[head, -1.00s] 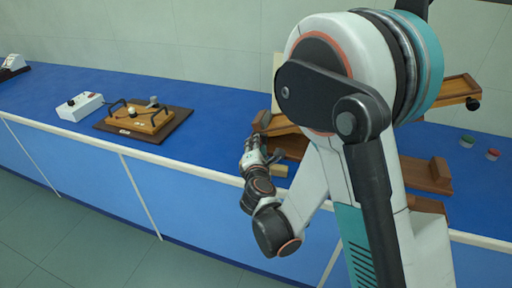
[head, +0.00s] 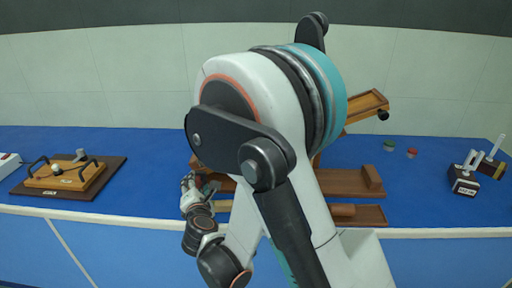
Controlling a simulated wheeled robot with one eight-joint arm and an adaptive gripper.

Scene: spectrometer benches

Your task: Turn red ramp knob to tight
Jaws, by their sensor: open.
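A wooden ramp apparatus (head: 366,103) stands on the blue bench, with a sloping upper channel and a black knob or wheel (head: 383,116) at its right end. Much of it is hidden behind my arm. I see no red knob on the ramp; it may be behind the arm. My gripper (head: 187,182) is small in the head view, at the left end of the ramp's wooden base, near the bench's front edge. It is open, and I see nothing held in it. Whether it touches the wood cannot be told.
A small green piece (head: 389,144) and a small red piece (head: 411,153) lie right of the ramp. Black boxes with white levers (head: 465,183) stand farther right. A wooden board with black handles (head: 68,175) is at left, beside a white box (head: 8,164). Blue bench surface between them is clear.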

